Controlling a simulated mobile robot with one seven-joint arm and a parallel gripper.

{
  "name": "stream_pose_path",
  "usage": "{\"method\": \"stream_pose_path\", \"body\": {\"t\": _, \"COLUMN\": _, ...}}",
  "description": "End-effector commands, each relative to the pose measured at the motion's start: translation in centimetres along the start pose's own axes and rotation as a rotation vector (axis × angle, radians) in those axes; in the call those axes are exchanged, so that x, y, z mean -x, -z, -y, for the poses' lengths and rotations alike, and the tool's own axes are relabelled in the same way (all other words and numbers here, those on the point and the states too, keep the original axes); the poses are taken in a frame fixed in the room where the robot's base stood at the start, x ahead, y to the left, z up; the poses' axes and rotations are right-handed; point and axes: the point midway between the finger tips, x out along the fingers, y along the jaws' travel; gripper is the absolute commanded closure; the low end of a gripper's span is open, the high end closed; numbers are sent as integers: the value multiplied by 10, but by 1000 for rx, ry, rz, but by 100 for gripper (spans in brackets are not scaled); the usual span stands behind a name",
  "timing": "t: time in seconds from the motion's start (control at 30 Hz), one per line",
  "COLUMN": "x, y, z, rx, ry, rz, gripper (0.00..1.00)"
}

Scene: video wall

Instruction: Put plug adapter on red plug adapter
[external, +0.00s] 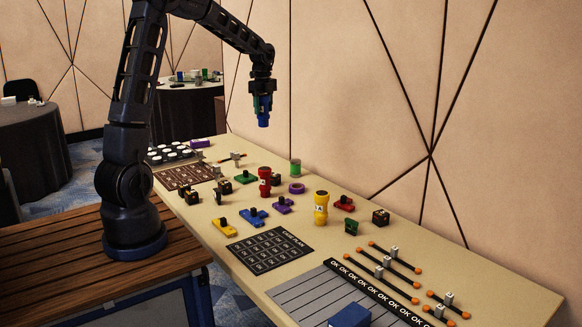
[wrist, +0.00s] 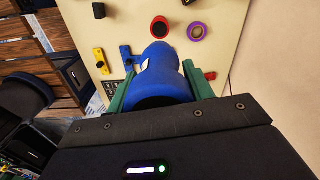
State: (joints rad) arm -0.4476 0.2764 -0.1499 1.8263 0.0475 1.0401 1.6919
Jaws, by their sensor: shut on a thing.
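My gripper (external: 262,104) is shut on a blue plug adapter (external: 263,122) and holds it well above the table, pointing down. In the wrist view the blue plug adapter (wrist: 160,72) sits between the two green fingers of my gripper (wrist: 157,78). The red plug adapter (external: 264,182) stands upright on the table below, apart from the blue one. In the wrist view the red plug adapter (wrist: 160,28) shows from above as a red ring with a dark centre, just past the blue adapter's end.
A yellow plug adapter (external: 321,208) stands upright to the right. A purple ring (external: 296,188) and a green cylinder (external: 295,168) are near the red adapter. Small coloured clamp-like pieces, including a blue one (external: 252,217), lie around it. A dark printed card (external: 270,250) lies in front.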

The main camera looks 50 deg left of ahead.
Motion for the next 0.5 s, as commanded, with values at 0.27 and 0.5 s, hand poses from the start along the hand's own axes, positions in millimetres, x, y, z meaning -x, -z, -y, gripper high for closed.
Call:
{"method": "stream_pose_path", "body": {"t": 0.27, "x": -62, "y": 0, "z": 0, "rx": -1, "ry": -3, "rz": -1, "gripper": 75}}
{"method": "stream_pose_path", "body": {"t": 0.5, "x": -112, "y": 0, "z": 0, "rx": -1, "ry": -3, "rz": -1, "gripper": 75}}
